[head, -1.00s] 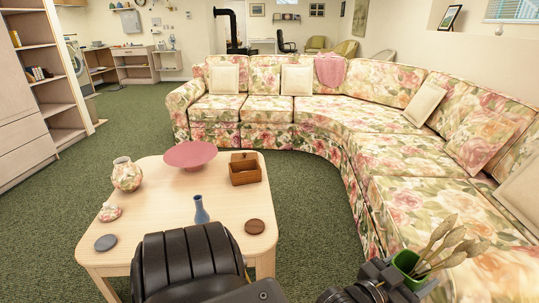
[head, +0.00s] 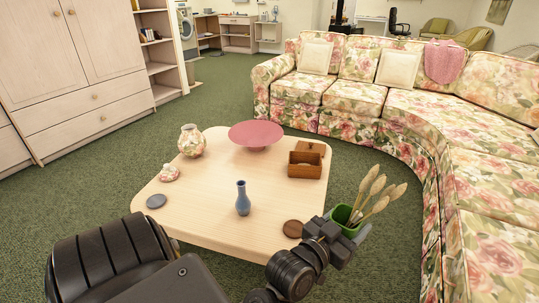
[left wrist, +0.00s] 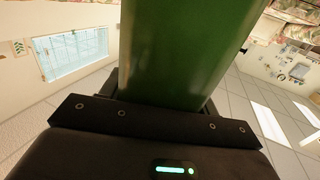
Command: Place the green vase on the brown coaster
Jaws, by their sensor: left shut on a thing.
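The green vase (head: 343,217) holds several dried tan stems and is tilted a little. My left gripper (head: 338,232) is shut on it, to the right of the table's front right corner in the head view. In the left wrist view the green vase wall (left wrist: 180,50) fills the space between the jaws. The brown coaster (head: 292,229) is a round disc lying bare near the front right corner of the light wooden table (head: 215,225). The vase is apart from the coaster, to its right in the picture. My right gripper does not show.
The table also bears a blue vase (head: 243,200), a grey coaster (head: 156,201), a floral vase (head: 191,141), a pink bowl (head: 256,134), a wooden box (head: 305,165) and a small pink-and-white item (head: 169,173). A floral sofa (head: 420,120) curves behind and to the right.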

